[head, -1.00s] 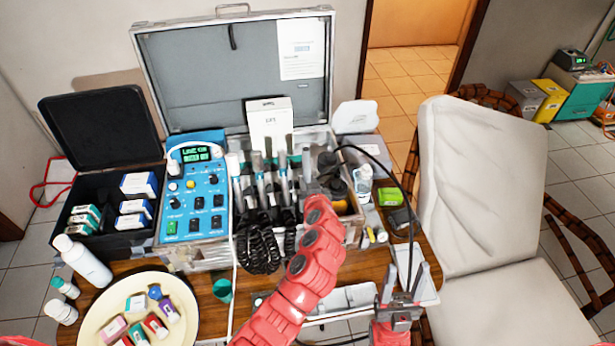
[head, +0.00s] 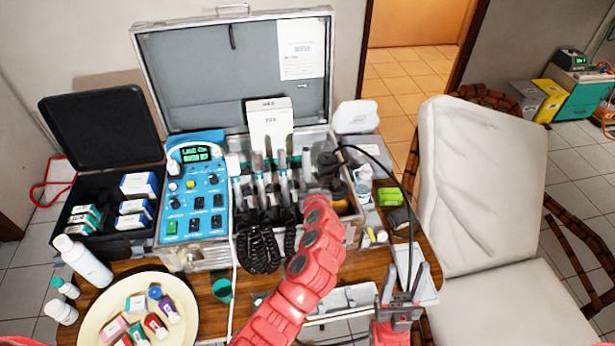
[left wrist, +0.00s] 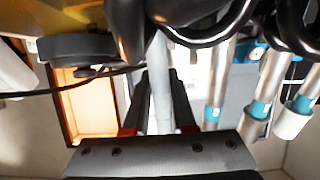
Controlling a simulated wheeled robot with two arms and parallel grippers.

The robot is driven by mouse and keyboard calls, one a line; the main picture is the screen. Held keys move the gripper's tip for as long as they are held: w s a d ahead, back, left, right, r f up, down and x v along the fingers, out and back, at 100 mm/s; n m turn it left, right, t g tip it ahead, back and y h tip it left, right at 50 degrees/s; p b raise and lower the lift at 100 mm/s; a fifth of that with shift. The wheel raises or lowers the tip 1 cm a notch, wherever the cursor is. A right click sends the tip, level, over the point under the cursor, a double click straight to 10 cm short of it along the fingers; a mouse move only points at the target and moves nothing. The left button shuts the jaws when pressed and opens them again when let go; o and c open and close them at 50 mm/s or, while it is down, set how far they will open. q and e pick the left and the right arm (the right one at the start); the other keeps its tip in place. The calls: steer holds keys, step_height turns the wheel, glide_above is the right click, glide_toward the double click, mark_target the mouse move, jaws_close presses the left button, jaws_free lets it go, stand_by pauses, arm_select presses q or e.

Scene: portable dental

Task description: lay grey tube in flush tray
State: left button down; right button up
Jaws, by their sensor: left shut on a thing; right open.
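My left gripper (left wrist: 157,85) is shut on a grey tube (left wrist: 161,95), which runs upward between its two dark fingers in the left wrist view. In the head view my left gripper (head: 326,166) is a dark shape at the case's right end, and the tube cannot be told apart there. A pale shallow tray (head: 346,298), which looks like the flush tray, lies at the table's front edge, partly behind my red left arm. My right gripper (head: 405,285) is open and empty, fingers up, right of the tray.
The open metal case (head: 232,75) holds several upright handpieces with teal bands (left wrist: 268,80) and dark coiled hoses (head: 258,250). A black cable arcs at its right. A blue control unit (head: 196,190) and a cream plate (head: 95,315) stand left. A white chair (head: 480,190) is right.

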mark_target(306, 159)
arm_select(q)
steer(key=shift+w+a+r+p, duration=0.1)
steer(key=shift+w+r+p, duration=0.25)
steer(key=shift+r, duration=0.8)
steer(key=shift+w+a+r+p, duration=0.15)
steer(key=shift+w+r, duration=0.35)
steer(key=shift+r, duration=0.7)
steer(key=shift+w+r+p, duration=0.3)
steer(key=shift+w+r, duration=0.15)
steer(key=shift+r, duration=0.7)
steer(key=shift+s+f, duration=0.1)
